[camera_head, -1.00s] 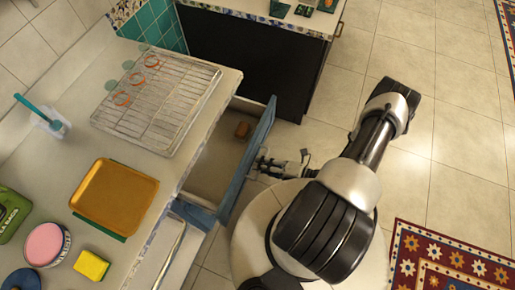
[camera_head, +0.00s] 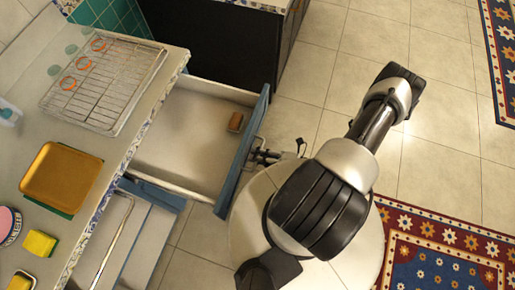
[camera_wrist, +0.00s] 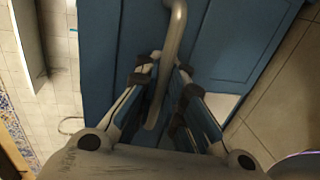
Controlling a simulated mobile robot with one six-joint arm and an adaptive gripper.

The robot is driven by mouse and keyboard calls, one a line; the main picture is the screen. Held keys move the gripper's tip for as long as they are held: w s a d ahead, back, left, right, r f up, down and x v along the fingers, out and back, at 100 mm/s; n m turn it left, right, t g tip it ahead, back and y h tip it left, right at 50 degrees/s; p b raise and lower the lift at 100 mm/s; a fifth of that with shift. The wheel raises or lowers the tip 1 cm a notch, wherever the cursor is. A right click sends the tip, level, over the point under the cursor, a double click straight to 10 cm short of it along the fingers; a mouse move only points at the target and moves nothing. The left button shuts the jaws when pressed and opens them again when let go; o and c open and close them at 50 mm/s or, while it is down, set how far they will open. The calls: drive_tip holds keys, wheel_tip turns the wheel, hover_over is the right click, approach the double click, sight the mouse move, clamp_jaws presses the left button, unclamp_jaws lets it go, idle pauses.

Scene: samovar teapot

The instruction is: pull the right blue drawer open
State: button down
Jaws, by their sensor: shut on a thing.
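The blue-fronted drawer (camera_head: 243,150) stands pulled well out from under the counter, its pale inside showing. My gripper (camera_head: 262,157) is at the outer face of its front. In the wrist view my gripper (camera_wrist: 164,80) has its fingers on either side of the grey bar handle (camera_wrist: 175,25) and is shut on it. The blue drawer front (camera_wrist: 120,45) fills much of that view. A small brown block (camera_head: 235,121) lies inside the drawer near its front. The exact finger contact is partly hidden.
Another open blue-edged compartment (camera_head: 150,195) is beside the drawer, lower left. The counter holds a wire rack (camera_head: 105,85), an orange tray (camera_head: 60,178) and a yellow sponge (camera_head: 40,243). A dark cabinet (camera_head: 215,45) stands behind. Tiled floor (camera_head: 440,165) is clear at right, with patterned rugs (camera_head: 440,240).

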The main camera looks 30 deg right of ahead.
drive_tip(key=shift+r, duration=0.15)
drive_tip(key=c, duration=1.7)
unclamp_jaws()
drive_tip(key=v, duration=1.2)
